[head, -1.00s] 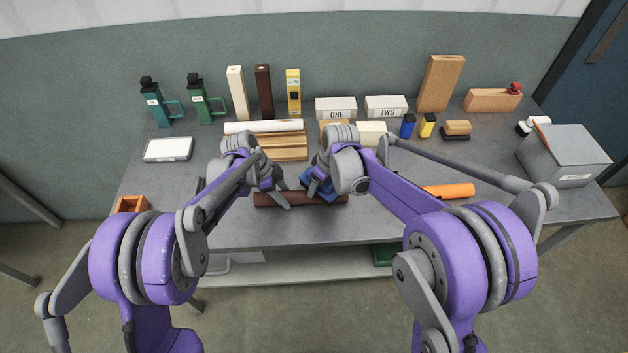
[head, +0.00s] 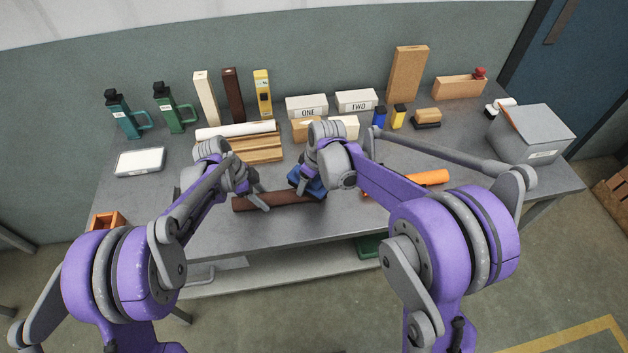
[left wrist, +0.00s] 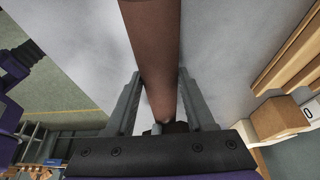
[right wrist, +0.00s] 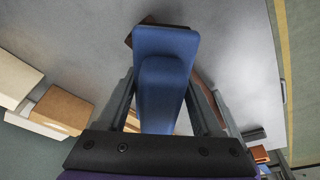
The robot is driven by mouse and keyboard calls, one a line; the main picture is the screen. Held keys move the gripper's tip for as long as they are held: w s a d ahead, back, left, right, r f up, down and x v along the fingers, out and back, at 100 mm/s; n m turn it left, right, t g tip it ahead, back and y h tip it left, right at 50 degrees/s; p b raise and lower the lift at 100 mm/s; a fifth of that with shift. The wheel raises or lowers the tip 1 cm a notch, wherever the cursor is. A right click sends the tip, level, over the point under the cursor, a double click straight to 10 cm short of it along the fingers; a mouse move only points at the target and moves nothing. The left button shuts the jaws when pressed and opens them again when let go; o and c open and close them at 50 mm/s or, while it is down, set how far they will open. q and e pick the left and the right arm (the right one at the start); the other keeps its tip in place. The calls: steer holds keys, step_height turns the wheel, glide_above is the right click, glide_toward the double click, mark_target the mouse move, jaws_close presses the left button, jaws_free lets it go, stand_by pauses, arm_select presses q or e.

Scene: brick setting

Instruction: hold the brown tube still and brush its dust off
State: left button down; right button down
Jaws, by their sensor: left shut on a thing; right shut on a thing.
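The brown tube (head: 284,198) lies across the front middle of the grey table. My left gripper (head: 256,196) is shut on the tube near its left part, and the left wrist view shows the tube (left wrist: 153,50) running between the two fingers. My right gripper (head: 305,178) is shut on a blue brush (head: 309,185), which is over the tube's right part. In the right wrist view the blue brush (right wrist: 163,70) fills the space between the fingers and covers much of the tube. I cannot tell whether the bristles touch the tube or whether dust is on it.
An orange tube (head: 428,178) lies to the right, partly behind my right arm. Wooden strips (head: 258,150) and a white roll (head: 236,131) lie behind the grippers. A grey box (head: 532,135) stands at the right end. Bottles and upright blocks line the back.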

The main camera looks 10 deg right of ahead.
mark_target(289, 190)
steer(key=a, duration=0.5)
steer(key=shift+w, duration=0.1)
step_height(289, 190, up, 8)
steer(key=shift+r, duration=0.15)
stand_by(0.4)
stand_by(0.6)
